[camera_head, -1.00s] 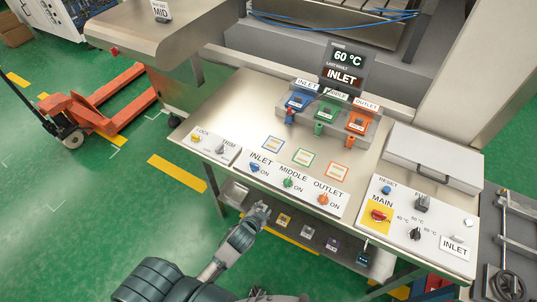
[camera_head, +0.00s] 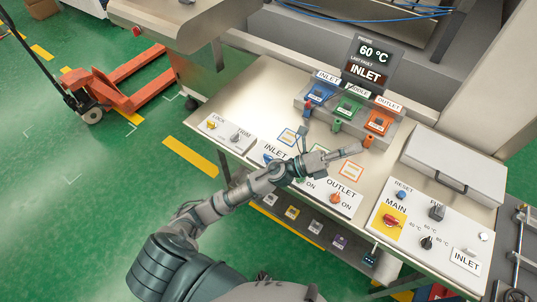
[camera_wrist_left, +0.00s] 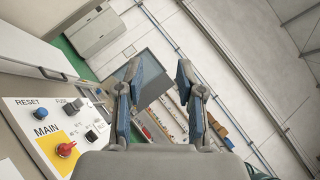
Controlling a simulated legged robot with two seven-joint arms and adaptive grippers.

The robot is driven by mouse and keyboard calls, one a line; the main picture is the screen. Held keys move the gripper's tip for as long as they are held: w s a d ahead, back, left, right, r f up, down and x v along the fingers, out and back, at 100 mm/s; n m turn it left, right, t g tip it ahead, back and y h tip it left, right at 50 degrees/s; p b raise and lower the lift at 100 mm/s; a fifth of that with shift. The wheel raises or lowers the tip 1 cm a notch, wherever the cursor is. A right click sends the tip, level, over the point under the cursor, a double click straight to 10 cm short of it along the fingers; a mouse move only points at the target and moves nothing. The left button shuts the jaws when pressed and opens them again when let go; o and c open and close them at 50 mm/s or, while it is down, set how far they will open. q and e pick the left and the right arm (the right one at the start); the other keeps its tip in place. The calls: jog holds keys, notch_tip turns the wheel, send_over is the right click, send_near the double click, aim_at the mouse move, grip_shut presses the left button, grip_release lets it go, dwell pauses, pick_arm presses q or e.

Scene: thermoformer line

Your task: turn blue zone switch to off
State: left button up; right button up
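The blue INLET zone switch (camera_head: 267,159) is on the sloped zone panel, at the left of the row. My left forearm lies close in front of it, and its ON mark and part of its label are covered. The green MIDDLE switch is mostly hidden behind my arm. The orange OUTLET switch (camera_head: 335,198) shows clearly. My left gripper (camera_head: 331,143) is above the panel, right of the blue switch, with its fingers spread and nothing between them. The open fingers also show in the left wrist view (camera_wrist_left: 160,88). My right gripper is not in view.
A LOCK and TRIM panel (camera_head: 226,134) lies left of the zone switches. The MAIN panel (camera_head: 412,222) with its red knob is at the right. Blue, green and orange blocks (camera_head: 348,110) stand behind, below the 60 °C display (camera_head: 373,62).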

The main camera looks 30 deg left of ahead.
pick_arm(q)
jog(key=s+d+m+g+h, duration=0.1)
jog(key=s+d+m+g, duration=0.15)
jog(key=m+g, duration=0.6)
jog(key=m+g+y+b, duration=0.1)
jog(key=m+g+y, duration=0.4)
jog(key=m+y, duration=1.1)
send_over(268, 156)
notch_tip(268, 156, down, 16)
jog(key=n+y, duration=0.4)
jog(key=shift+f+n+y, duration=0.2)
jog(key=shift+n+y, duration=0.1)
jog(key=shift+n, duration=0.05)
notch_tip(268, 156, down, 8)
jog(key=shift+f+p, duration=0.1)
jog(key=shift+p, duration=0.45)
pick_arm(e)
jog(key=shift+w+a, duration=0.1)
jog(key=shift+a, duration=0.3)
pick_arm(q)
jog(key=shift+c, duration=0.2)
